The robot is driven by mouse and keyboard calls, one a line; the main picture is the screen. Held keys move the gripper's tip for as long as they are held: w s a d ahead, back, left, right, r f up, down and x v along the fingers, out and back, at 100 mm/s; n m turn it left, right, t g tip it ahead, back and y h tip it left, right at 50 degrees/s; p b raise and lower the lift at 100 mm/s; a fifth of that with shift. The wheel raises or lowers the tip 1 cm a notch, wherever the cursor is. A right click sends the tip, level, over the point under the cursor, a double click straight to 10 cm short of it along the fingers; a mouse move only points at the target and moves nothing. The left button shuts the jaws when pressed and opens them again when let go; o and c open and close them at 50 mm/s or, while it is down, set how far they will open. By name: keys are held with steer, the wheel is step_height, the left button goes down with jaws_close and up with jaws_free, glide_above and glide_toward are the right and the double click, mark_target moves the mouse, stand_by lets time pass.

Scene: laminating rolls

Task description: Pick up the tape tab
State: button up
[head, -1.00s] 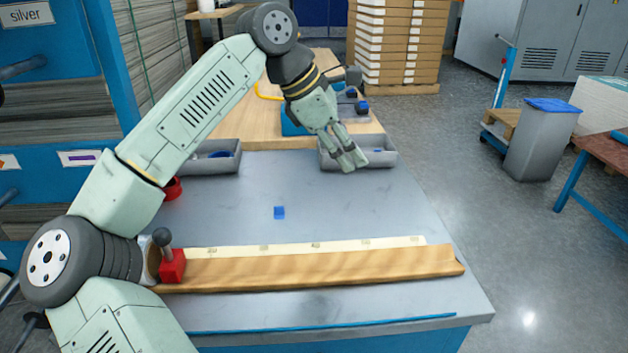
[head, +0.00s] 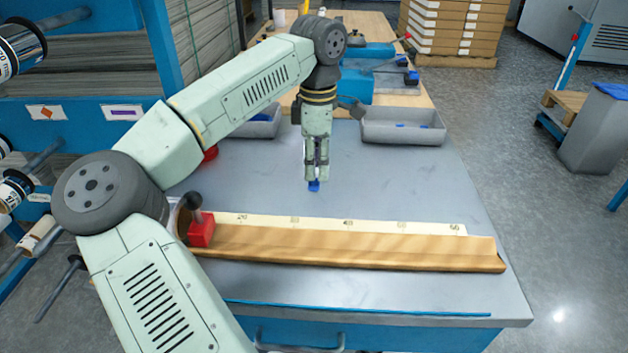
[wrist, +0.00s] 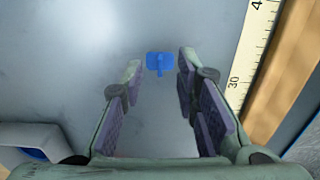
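The blue tape tab (head: 314,186) lies on the grey tabletop (head: 400,180), behind the white ruler strip. In the wrist view the tape tab (wrist: 160,63) is a small flat square with a raised piece standing on it. My gripper (head: 316,176) points straight down over the tab in the head view. In the wrist view my gripper (wrist: 160,72) is open, with one finger to the left and one to the right of the tab. The tab shows just past the fingertips, and neither finger is seen touching it.
A wooden rail (head: 380,249) with a white ruler strip (head: 400,227) runs across the table's front, with a red block (head: 201,230) at its left end. Grey bins (head: 405,133) stand at the back, some holding blue pieces. The tabletop around the tab is clear.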

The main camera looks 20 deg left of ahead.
mark_target(316, 178)
step_height(316, 178, down, 3)
jaws_close()
stand_by(0.4)
